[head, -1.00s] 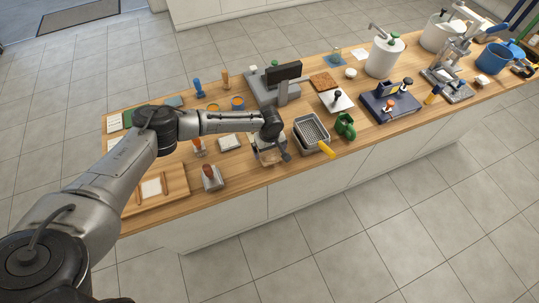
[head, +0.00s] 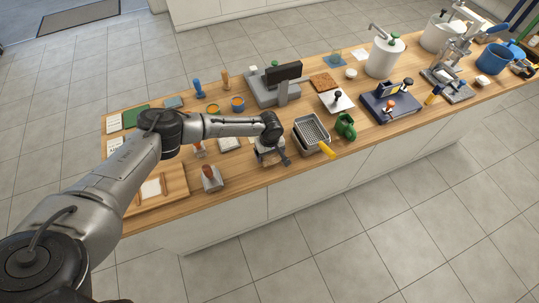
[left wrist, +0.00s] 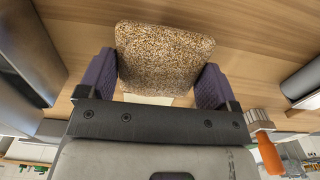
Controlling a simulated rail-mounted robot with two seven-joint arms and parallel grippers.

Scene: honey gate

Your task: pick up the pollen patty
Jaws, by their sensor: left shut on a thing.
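The pollen patty (left wrist: 165,52) is a grainy brown slab with rounded corners, seen in the left wrist view. My left gripper (left wrist: 158,80) has one dark finger pad on each side of it and is shut on it. In the head view my left gripper (head: 271,152) is over the front edge of the wooden counter, just left of a metal tray. The patty is hardly visible there, hidden by the gripper. I cannot tell how high it is above the counter. My right gripper is not in view.
The metal tray (head: 309,131) with a yellow handle stands close to the right of my left gripper. A green mug (head: 345,126) is beyond it. A grey block with a brown handle (head: 211,178) stands to the left. A scale (head: 272,88) stands behind.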

